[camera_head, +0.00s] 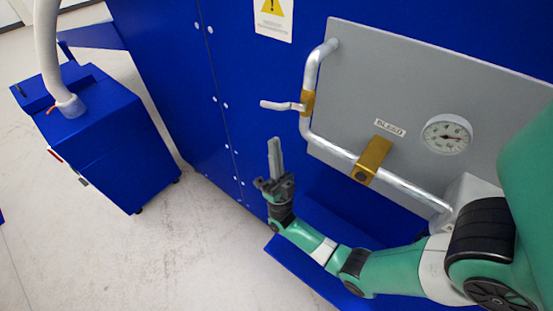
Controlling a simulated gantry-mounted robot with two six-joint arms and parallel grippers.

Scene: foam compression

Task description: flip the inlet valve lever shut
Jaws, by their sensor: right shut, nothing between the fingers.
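The inlet valve lever (283,106) is a light metal handle that sticks out to the left from a brass valve body (308,103) on the silver pipe (311,70). It lies across the upright run of the pipe, roughly level in the picture. My right gripper (274,142) is shut and empty, its fingers pointing up, below the lever and apart from it in the picture. My green right arm reaches in from the right. My left gripper is not in view.
A grey panel (440,85) carries a round gauge (447,134), a "BLEED" label (390,127) and a second brass fitting (372,160) on the pipe's lower run. A blue wheeled unit (115,140) with a white hose (47,45) stands left. Bare floor (180,255) lies between.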

